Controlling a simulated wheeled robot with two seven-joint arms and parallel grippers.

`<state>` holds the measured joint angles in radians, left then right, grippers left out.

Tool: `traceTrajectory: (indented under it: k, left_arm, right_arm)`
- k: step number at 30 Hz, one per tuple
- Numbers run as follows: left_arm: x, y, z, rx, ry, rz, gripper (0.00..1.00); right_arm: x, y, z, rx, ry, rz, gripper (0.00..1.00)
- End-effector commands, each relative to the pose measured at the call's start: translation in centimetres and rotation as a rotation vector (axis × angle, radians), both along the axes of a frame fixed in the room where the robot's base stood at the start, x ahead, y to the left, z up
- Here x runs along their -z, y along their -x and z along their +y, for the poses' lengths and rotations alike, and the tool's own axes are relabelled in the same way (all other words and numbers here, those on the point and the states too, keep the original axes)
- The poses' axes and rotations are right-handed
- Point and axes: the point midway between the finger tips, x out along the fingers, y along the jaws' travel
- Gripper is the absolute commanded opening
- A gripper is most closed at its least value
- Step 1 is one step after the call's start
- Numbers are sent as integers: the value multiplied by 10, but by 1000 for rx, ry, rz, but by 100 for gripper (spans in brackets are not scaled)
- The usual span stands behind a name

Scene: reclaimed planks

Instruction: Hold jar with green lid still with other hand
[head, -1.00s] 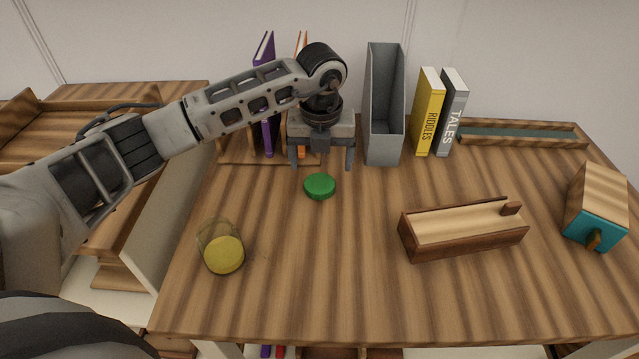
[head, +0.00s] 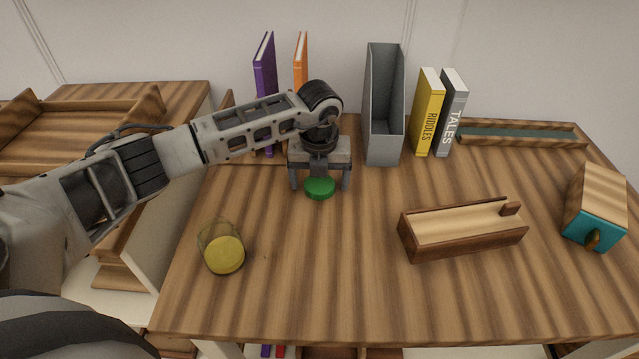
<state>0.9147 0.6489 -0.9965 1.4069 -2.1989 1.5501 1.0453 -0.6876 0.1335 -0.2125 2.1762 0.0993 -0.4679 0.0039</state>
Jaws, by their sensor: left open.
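The green lid (head: 320,188) shows as a round disc in the middle left of the table. No jar body shows under it, and I cannot tell whether one is there. My left gripper (head: 320,184) points down over the lid, jaws open, with one finger to its left and one to its right. Gaps show between the fingers and the lid. My right gripper is not in view.
Purple (head: 265,75) and orange books (head: 301,62), a grey file holder (head: 384,145), and yellow (head: 428,112) and grey books (head: 452,115) stand at the back. A wooden box (head: 462,240) and a teal-fronted block (head: 590,231) sit right. The front middle is clear.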

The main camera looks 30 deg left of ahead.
Motion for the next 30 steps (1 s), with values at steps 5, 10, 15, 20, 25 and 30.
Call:
traceTrajectory:
  k: [5,10,15,20,25,30]
  left_arm:
    - [0,0,0,0,0,0,84]
    - [0,0,0,0,0,0,54]
    - [0,0,0,0,0,0,37]
    - [-1,0,0,0,0,0,36]
    - [-3,0,0,0,0,-1,36]
    - [-18,0,1,0,0,-2,36]
  right_arm:
    - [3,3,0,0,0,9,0]
    - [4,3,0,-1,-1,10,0]
    - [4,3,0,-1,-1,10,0]
    - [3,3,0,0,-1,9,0]
    - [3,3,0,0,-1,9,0]
    - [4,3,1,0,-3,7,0]
